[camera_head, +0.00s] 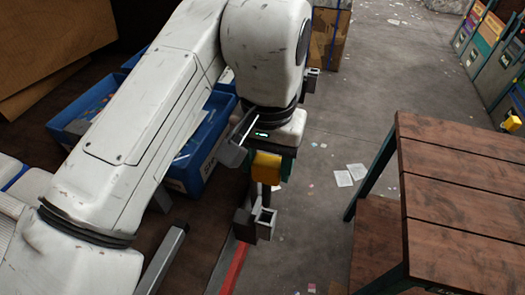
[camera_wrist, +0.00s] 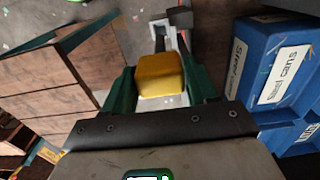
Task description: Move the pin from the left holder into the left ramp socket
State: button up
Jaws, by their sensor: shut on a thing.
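My gripper (camera_head: 270,152) points down near the middle of the head view. It is shut on the pin's yellow block-shaped head (camera_head: 266,167). In the wrist view the yellow head (camera_wrist: 163,75) sits between the two green fingers. A dark part shows below the head, toward a small grey bracket (camera_head: 266,222) with an open square top. That bracket is just below the gripper, and a grey bracket also shows beyond the yellow head in the wrist view (camera_wrist: 167,30). I cannot tell whether it is the holder or the ramp socket, or whether the pin's lower end is inside it.
A red rail (camera_head: 234,268) runs below the grey bracket. Blue bins (camera_head: 205,150) stand to the left, behind my arm. A brown wooden table (camera_head: 460,190) stands to the right, with open grey floor between. Another yellow block (camera_head: 512,123) shows at the far right.

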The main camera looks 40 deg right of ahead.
aim_at(266, 204)
notch_tip(266, 204, down, 3)
jog(key=shift+w+r+b, duration=0.1)
jog(key=shift+r+b, duration=0.05)
jog(key=shift+b, duration=0.25)
jog(key=shift+f+b, duration=1.05)
jog(key=shift+f, duration=0.45)
jog(key=shift+f+b, duration=2.45)
jog(key=shift+f, duration=1.65)
jog(key=o, duration=1.3)
jog(key=shift+r, duration=0.1)
jog(key=shift+o, duration=0.2)
notch_tip(266, 204, up, 11)
jog(key=shift+f, duration=0.1)
